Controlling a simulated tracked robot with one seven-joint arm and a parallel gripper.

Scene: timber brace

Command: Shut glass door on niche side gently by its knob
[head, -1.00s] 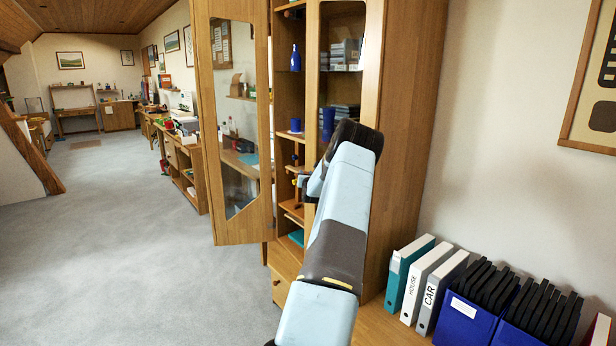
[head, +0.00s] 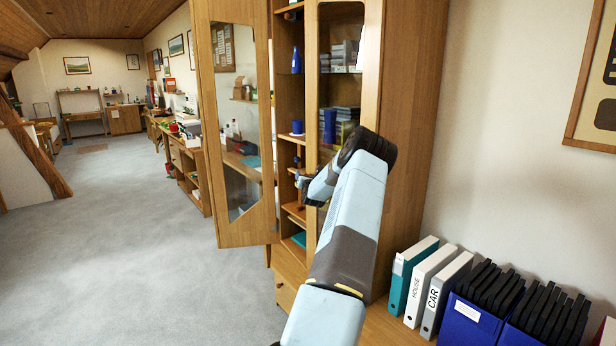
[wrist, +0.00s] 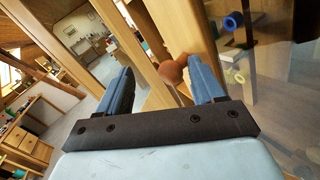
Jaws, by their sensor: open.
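One glass door (head: 205,150) of the tall wooden cabinet stands swung open on the left in the head view. A second glass door (head: 313,60) sits at the cabinet front to its right. My gripper (wrist: 162,68) is open in the wrist view, its blue fingers apart. A round brown knob (wrist: 171,72) on a wooden door frame (wrist: 150,82) shows between the fingers, nearer the right one. I cannot tell whether either finger touches it, nor which door it belongs to. In the head view my gripper (head: 302,182) is small and partly hidden by my arm.
Open shelves (head: 291,85) with a blue bottle (head: 296,60) and a blue cup (head: 297,127) lie between the doors. Binders (head: 429,283) and blue file boxes (head: 468,322) stand at the lower right. The grey carpet (head: 130,250) on the left is clear.

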